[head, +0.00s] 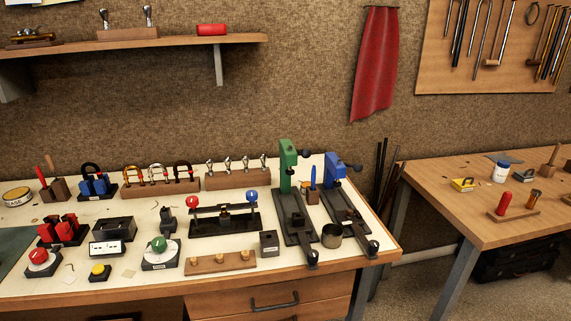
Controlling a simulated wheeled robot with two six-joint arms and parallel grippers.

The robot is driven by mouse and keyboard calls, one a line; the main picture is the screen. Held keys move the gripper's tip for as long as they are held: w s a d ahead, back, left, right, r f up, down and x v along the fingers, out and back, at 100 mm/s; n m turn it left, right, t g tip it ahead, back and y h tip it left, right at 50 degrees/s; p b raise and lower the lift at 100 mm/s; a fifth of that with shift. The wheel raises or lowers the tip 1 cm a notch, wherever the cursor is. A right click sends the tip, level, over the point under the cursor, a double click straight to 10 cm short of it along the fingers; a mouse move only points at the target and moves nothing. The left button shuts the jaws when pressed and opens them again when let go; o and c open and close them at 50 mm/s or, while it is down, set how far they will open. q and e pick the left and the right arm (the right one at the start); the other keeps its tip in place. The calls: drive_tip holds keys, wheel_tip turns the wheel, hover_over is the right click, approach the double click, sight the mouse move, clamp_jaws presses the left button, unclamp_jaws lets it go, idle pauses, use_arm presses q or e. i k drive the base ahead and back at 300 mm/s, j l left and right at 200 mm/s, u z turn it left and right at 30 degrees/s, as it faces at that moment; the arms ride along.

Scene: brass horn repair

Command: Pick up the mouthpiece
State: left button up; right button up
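Several silver pieces shaped like mouthpieces (228,163) stand upright in a row in a long wooden rack (238,181) at the back of the left workbench. Two similar silver pieces (147,15) stand in a wooden block (127,33) on the wall shelf. I cannot tell which one the task means. Neither of my grippers shows in the head view.
A green press (288,160) and a blue press (333,172) stand at the left bench's right end. Many small tools and fixtures crowd the bench (100,285). A gap separates it from the right table (440,185). A red cloth (376,65) hangs on the wall.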

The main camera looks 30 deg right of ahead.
sight(227, 161)
drive_tip(key=i+j+z, duration=0.2)
drive_tip(key=j+z, duration=0.2)
drive_tip(key=i+j+z, duration=0.1)
drive_tip(key=j+z, duration=0.25)
drive_tip(key=j, duration=0.15)
drive_tip(key=j+z, duration=0.75)
drive_tip(key=j, duration=0.3)
drive_tip(key=j+z, duration=0.1)
drive_tip(key=j, duration=0.45)
drive_tip(key=k, duration=0.1)
